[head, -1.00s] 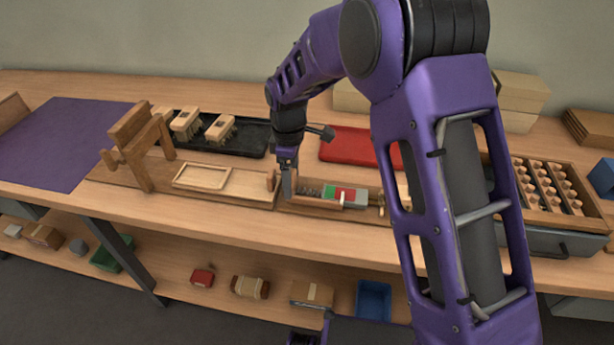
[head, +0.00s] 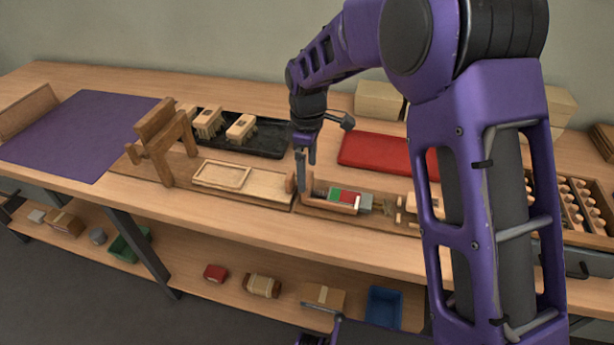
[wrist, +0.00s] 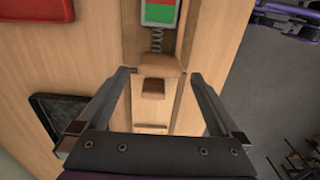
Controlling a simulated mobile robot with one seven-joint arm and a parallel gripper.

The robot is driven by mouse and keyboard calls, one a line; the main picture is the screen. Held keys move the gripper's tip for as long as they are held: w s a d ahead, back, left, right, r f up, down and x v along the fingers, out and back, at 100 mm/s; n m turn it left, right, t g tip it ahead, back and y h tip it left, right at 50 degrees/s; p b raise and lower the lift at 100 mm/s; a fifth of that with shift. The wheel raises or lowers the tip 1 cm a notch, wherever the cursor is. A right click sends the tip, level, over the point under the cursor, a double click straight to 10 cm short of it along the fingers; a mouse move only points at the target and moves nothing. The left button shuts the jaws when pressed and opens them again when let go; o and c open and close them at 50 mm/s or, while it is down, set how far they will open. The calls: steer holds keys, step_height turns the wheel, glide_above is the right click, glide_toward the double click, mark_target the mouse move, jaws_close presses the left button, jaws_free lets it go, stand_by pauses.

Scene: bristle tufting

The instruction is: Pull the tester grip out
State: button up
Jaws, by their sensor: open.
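The tester (head: 335,205) is a low wooden frame on the bench with a green and red scale block (head: 345,196) and a coil spring. In the wrist view the spring (wrist: 156,40) runs from the scale block (wrist: 157,12) to a wooden grip (wrist: 157,64). A smaller wooden piece (wrist: 153,88) lies just below the grip in that view. My gripper (wrist: 159,76) is open, with one finger on each side of the grip and a visible gap at both sides. In the head view my gripper (head: 303,188) is at the tester's left end, partly hiding the grip.
A wooden tray (head: 222,175) lies left of the tester, beside a wooden stand (head: 160,140). Behind are a black tray (head: 270,140) with brush blocks and a red tray (head: 375,150). A rack of pegs (head: 575,200) is at right. The purple mat (head: 80,135) is clear.

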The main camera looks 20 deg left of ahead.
step_height(320, 180, up, 13)
steer(key=p, duration=0.1)
steer(key=shift+r+p, duration=0.2)
steer(key=shift+p, duration=0.15)
